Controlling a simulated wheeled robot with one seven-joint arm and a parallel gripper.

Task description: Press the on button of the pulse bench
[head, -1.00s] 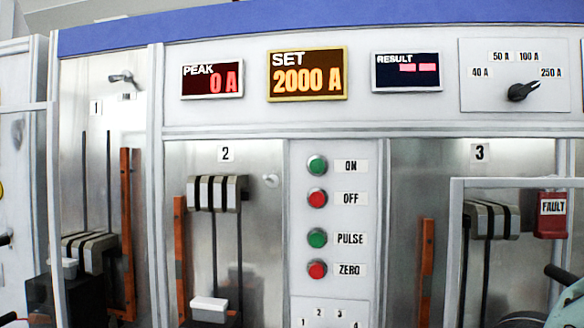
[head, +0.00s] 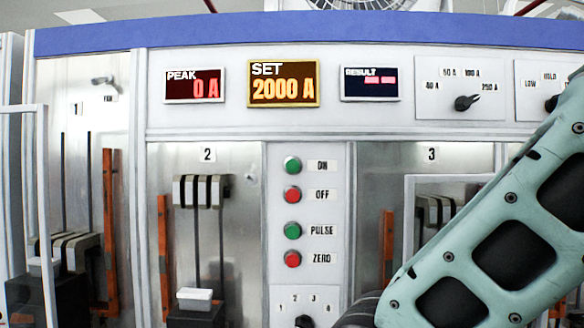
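The green ON button (head: 292,165) is at the top of the button column on the pulse bench (head: 210,125), beside its ON label (head: 322,166). Below it are the red OFF button (head: 292,194), the green PULSE button (head: 292,231) and the red ZERO button (head: 292,259). The displays read PEAK 0 A (head: 194,86), SET 2000 A (head: 283,84) and RESULT with dashes (head: 371,83). My pale green arm crosses the lower right. My gripper is not in view. Nothing of mine touches the ON button.
A black selector knob (head: 467,103) is at the upper right. A numbered knob (head: 304,321) is below the buttons. Bay 2 (head: 240,260), with a clamp block and orange bar, is left of the buttons. My arm covers much of bay 3 (head: 372,180).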

